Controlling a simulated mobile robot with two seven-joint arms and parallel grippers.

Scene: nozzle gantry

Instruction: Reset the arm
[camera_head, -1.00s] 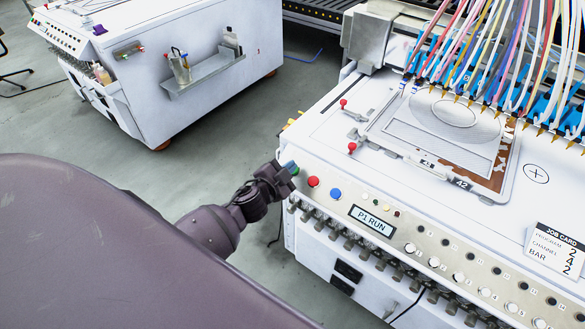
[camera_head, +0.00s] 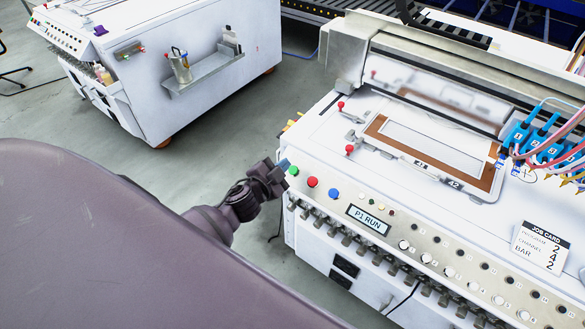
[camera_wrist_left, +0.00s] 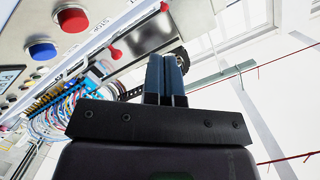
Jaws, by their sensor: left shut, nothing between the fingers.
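My left gripper (camera_head: 284,165) is shut and empty, just left of the green button (camera_head: 293,170) at the left end of the machine's front panel. In the head view a small gap shows between the fingertips and the button. In the left wrist view the two blue-grey fingers (camera_wrist_left: 166,78) are together. The red button (camera_head: 313,182) and blue button (camera_head: 334,194) are to the right of the green one; the wrist view shows the red button (camera_wrist_left: 72,18) and blue button (camera_wrist_left: 41,50) too. The display (camera_head: 369,219) reads "P1 RUN". My right gripper is out of view.
The nozzle gantry with blue nozzle blocks (camera_head: 531,139) and coloured tubes stands at the right of the bed. A brown-bordered frame (camera_head: 390,137) lies on the bed beside red-knobbed clamps (camera_head: 349,149). A job card (camera_head: 540,247) is at right. Another white machine (camera_head: 210,110) stands behind left; floor between is free.

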